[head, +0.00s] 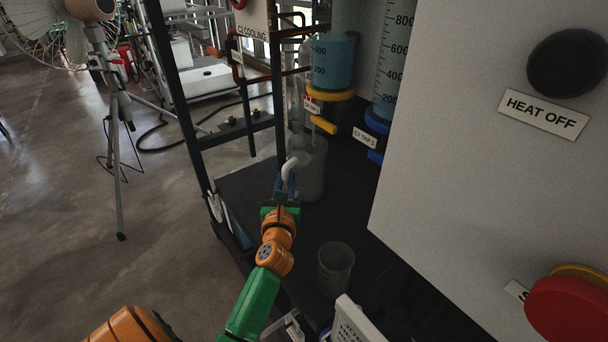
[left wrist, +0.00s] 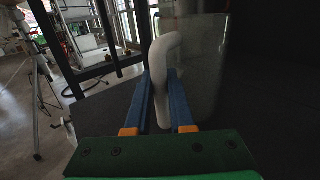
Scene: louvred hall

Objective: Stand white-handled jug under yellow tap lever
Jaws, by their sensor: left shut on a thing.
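The clear jug (head: 314,172) with a white handle (head: 291,164) is upright at the far part of the dark bench, its handle toward me. I cannot tell whether its base touches the bench. My left gripper (head: 285,182) is shut on the handle. In the left wrist view the blue fingers (left wrist: 161,88) lie on both sides of the white handle (left wrist: 160,75), with the jug wall (left wrist: 200,70) behind. The yellow tap lever (head: 324,125) hangs from the yellow-ringed cylinder (head: 331,65), just above the jug's right rim. My right gripper is not in view.
A blue tap lever (head: 375,156) is right of the yellow one under another graduated cylinder (head: 391,55). An empty clear beaker (head: 335,268) stands nearer on the bench. A grey cabinet (head: 460,170) blocks the right. A dark frame post (head: 180,90) rises at left.

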